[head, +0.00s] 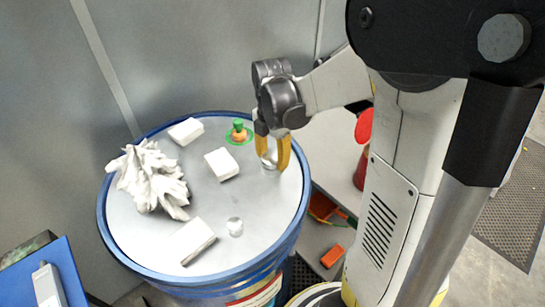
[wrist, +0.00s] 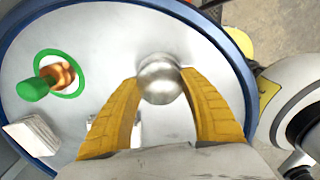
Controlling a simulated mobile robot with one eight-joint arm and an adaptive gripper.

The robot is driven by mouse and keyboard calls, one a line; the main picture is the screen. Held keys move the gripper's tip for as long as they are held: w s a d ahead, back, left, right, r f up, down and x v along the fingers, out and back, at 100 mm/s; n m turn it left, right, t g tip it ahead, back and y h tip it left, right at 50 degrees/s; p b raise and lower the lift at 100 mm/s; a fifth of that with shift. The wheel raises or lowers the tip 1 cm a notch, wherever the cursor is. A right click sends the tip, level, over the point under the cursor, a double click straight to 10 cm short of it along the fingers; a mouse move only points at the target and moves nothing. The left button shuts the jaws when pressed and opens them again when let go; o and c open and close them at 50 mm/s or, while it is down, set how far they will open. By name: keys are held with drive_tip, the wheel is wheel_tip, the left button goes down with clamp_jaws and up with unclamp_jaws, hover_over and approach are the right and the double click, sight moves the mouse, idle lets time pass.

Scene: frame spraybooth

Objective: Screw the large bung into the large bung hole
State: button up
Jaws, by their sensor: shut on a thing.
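A round, shiny silver piece, which looks like the large bung (wrist: 160,80), sits between my yellow fingertips. My gripper (head: 271,163) is shut on it, pointing down at the right side of the drum lid (head: 205,205). I cannot tell whether the piece touches the lid or whether a hole lies under it. A green ring (head: 229,137) surrounds a copper-coloured round part (wrist: 62,74) on the lid, with a green peg (wrist: 33,89) beside it in the wrist view. This ringed spot is left of my gripper. I cannot tell whether it is the large bung hole.
A raised blue rim (head: 107,232) edges the drum. Grey walls (head: 50,120) stand behind.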

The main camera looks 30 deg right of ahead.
drive_tip(key=m, duration=0.4)
drive_tip(key=shift+m, duration=1)
drive_tip(key=o, duration=1.3)
drive_tip(key=shift+c, duration=0.2)
drive_tip(key=shift+r, duration=0.1)
